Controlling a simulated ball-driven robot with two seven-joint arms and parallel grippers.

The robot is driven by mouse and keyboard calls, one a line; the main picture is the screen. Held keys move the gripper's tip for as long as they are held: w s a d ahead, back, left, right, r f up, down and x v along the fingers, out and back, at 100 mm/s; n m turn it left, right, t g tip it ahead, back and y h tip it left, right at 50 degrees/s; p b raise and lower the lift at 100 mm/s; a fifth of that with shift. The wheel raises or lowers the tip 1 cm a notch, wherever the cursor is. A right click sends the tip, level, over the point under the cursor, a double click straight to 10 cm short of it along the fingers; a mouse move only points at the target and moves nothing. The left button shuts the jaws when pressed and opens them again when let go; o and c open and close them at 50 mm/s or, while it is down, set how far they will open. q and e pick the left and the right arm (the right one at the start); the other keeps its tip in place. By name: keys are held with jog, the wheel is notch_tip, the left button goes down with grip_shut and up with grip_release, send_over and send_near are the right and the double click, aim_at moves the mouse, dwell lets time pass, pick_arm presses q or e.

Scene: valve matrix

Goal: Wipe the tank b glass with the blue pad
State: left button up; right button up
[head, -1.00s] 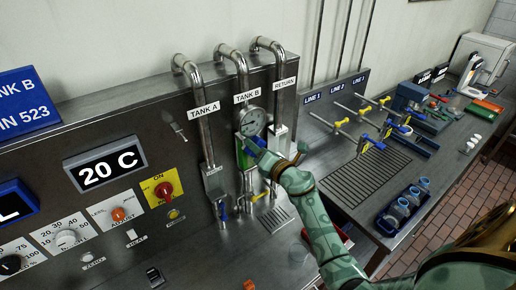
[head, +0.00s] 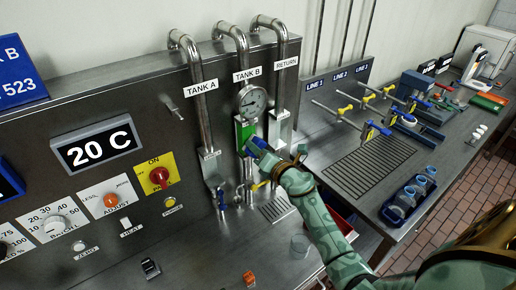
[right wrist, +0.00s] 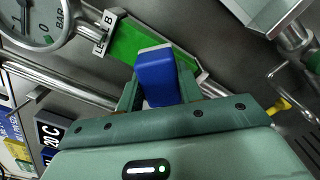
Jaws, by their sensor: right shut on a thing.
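The tank B glass (head: 247,131) is a bright green upright pane below the round gauge, under the TANK B label (head: 247,74). It also shows as a green strip in the right wrist view (right wrist: 125,42). My right gripper (head: 268,157) is shut on the blue pad (head: 257,146). The pad is a small blue block with a pale end, clear between the fingers in the right wrist view (right wrist: 157,80). It overlaps the lower part of the glass in the head view. I cannot tell whether it touches. My left gripper is not in view.
The pressure gauge (head: 252,99) sits just above the glass. Steel pipes for tank A (head: 197,95) and return (head: 279,95) flank it. A yellow-handled valve (head: 259,186) is below the gripper.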

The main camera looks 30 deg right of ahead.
notch_tip(320, 180, down, 5)
jog(key=b, duration=0.3)
jog(key=shift+b, duration=0.35)
jog(key=shift+r, duration=0.1)
jog(key=s+p, duration=0.1)
jog(key=s, duration=0.5)
jog(key=shift+d, duration=0.25)
jog(key=shift+s, duration=0.1)
jog(key=s, duration=0.2)
jog(key=shift+s+d, duration=0.15)
jog(key=shift+s, duration=0.25)
